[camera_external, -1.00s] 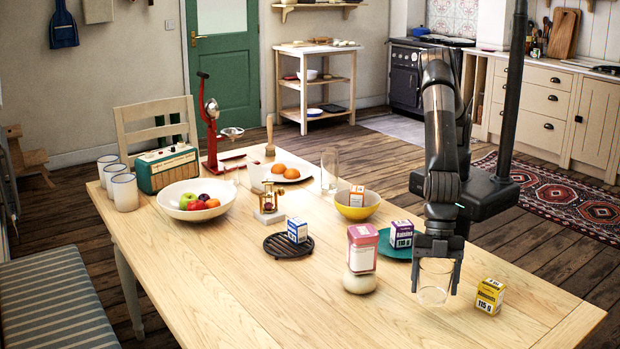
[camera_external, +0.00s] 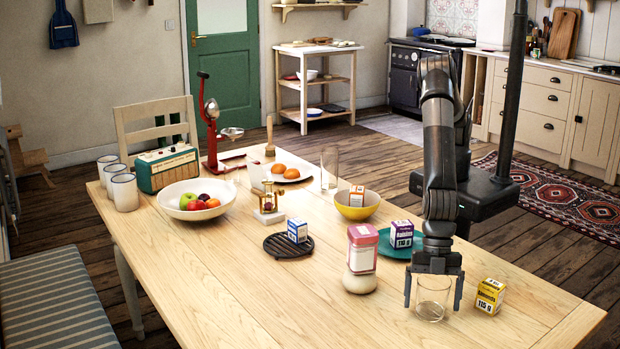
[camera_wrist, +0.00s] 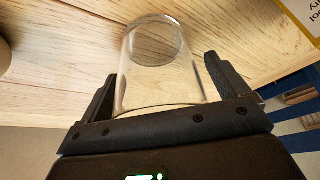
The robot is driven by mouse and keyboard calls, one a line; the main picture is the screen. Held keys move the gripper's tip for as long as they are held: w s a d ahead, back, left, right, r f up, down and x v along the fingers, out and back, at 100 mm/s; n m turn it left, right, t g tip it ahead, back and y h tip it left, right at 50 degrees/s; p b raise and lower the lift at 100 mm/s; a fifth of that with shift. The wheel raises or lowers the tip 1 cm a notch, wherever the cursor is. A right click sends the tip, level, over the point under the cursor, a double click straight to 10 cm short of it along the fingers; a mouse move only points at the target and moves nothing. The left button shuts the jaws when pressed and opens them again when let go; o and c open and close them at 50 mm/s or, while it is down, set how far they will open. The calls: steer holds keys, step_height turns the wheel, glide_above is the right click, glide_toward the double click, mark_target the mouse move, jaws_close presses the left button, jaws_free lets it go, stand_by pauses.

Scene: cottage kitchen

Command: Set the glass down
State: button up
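The clear, empty glass (camera_external: 432,308) stands upright on the wooden table (camera_external: 250,310), near its front right part. My gripper (camera_external: 433,300) points down over it, with one finger on each side of the glass. In the wrist view the glass (camera_wrist: 158,78) shows between the fingers of my gripper (camera_wrist: 160,72), with a gap to each finger. The gripper is open and still around the glass.
A yellow box (camera_external: 490,296) stands close to the right of the gripper. A purple box (camera_external: 402,234) stands on a teal plate (camera_external: 386,247) behind. The table in front is clear.

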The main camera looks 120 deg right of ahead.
steer(key=shift+r, duration=0.1)
steer(key=v, duration=1.2)
steer(key=shift+r, duration=0.1)
steer(key=s+d+r+m+t+h, duration=0.15)
steer(key=s+d+r, duration=0.25)
steer(key=d+r, duration=0.45)
steer(key=s+d+r+m, duration=0.2)
steer(key=s+d+r, duration=0.3)
steer(key=d, duration=0.6)
steer(key=s+d+r+m+t+h, duration=0.1)
steer(key=s+d+r, duration=0.4)
steer(key=d, duration=0.5)
steer(key=s+d+m, duration=0.2)
steer(key=s+d, duration=0.4)
steer(key=s, duration=0.3)
steer(key=s+d+m, duration=0.2)
steer(key=s+d, duration=0.4)
steer(key=s, duration=0.3)
steer(key=shift+d+r+h, duration=0.35)
steer(key=shift+r, duration=0.1)
